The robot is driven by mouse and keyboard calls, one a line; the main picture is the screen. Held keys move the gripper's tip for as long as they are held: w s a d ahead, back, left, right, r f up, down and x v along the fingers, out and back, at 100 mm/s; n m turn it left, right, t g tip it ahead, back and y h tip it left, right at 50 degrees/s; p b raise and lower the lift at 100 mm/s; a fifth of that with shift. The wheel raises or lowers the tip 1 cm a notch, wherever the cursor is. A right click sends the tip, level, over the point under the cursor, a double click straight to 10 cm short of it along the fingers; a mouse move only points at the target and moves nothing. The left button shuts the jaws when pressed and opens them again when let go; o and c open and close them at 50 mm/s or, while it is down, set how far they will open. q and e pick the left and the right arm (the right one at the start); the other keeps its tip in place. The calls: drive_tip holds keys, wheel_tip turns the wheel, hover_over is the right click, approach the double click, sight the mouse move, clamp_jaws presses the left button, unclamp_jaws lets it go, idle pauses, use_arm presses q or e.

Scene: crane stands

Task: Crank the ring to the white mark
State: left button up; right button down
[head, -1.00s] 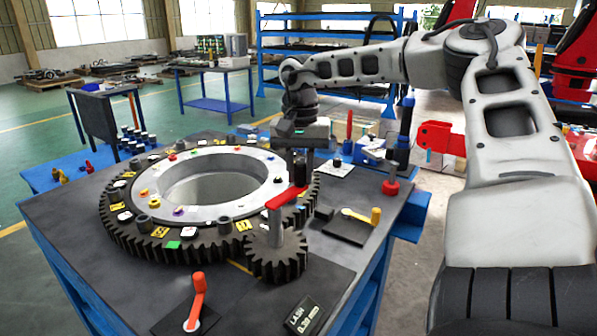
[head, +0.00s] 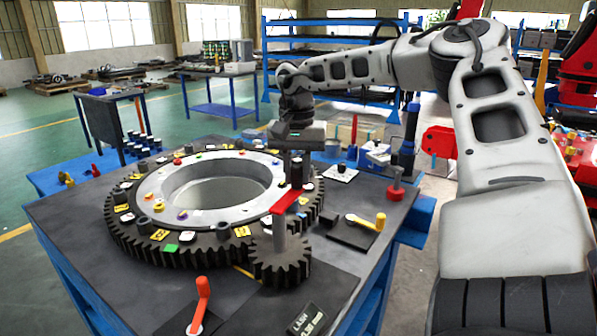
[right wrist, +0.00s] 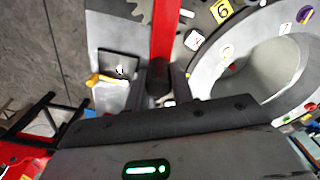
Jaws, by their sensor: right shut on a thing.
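The large dark toothed ring (head: 133,243) lies flat on the table around a pale inner ring (head: 152,190), with several coloured, white and numbered tags on top. I cannot tell which tag is the white mark. A small gear (head: 280,265) stands at its front right edge, touching its teeth. A post rises from the small gear to a red crank arm (head: 286,201), also in the right wrist view (right wrist: 163,35). My right gripper (head: 297,163) points down, shut on the crank's black handle (right wrist: 158,75), which its fingers partly hide. My left gripper is out of view.
A yellow-knobbed lever (head: 367,222) on a dark plate and a red-based knob (head: 396,192) stand right of the ring. A dark label plate (head: 306,320) lies at the front edge.

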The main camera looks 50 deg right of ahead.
drive_tip(key=c, duration=1.3)
unclamp_jaws()
drive_tip(key=shift+w+a+r, duration=0.1)
drive_tip(key=shift+w+a, duration=0.05)
drive_tip(key=shift+a, duration=0.1)
drive_tip(key=shift+o, duration=0.5)
drive_tip(key=shift+a, duration=0.1)
drive_tip(key=shift+d, duration=0.2)
wheel_tip(320, 180, up, 16)
drive_tip(key=shift+a, duration=0.15)
